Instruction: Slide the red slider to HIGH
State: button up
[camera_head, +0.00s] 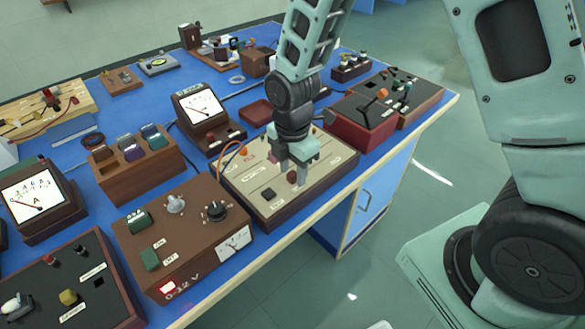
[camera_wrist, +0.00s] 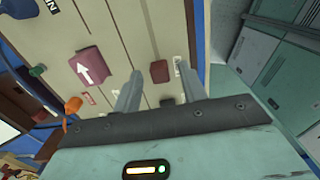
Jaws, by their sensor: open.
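A beige panel (camera_head: 240,187) in a dark wooden frame lies near the front edge of the blue bench, below my gripper (camera_head: 294,176). A small dark red knob (camera_wrist: 159,71), probably the red slider, stands on the panel. In the wrist view it shows between the two parted fingers of my gripper (camera_wrist: 158,68), with a gap on each side. The HIGH label cannot be read.
A brown box with knobs and a meter (camera_head: 180,245) stands close to the panel's left. A dark red box (camera_head: 362,130) stands to its right. An orange cable (camera_head: 232,150) curves by the panel's back. The bench's front edge is close, with open floor beyond.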

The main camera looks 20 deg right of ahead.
aim_at(329, 156)
jog(key=shift+f, duration=0.1)
grip_shut()
jog(key=w+d+p, duration=0.1)
jog(key=d, duration=0.3)
jog(key=w+d+p, duration=0.1)
jog(key=d, duration=0.3)
jog(key=w+d+p, duration=0.1)
jog(key=w+d, duration=0.1)
jog(key=d, duration=0.1)
jog(key=shift+d, duration=0.4)
grip_release()
jog(key=shift+d, duration=0.1)
notch_tip(329, 156, up, 18)
jog(key=shift+f, duration=0.25)
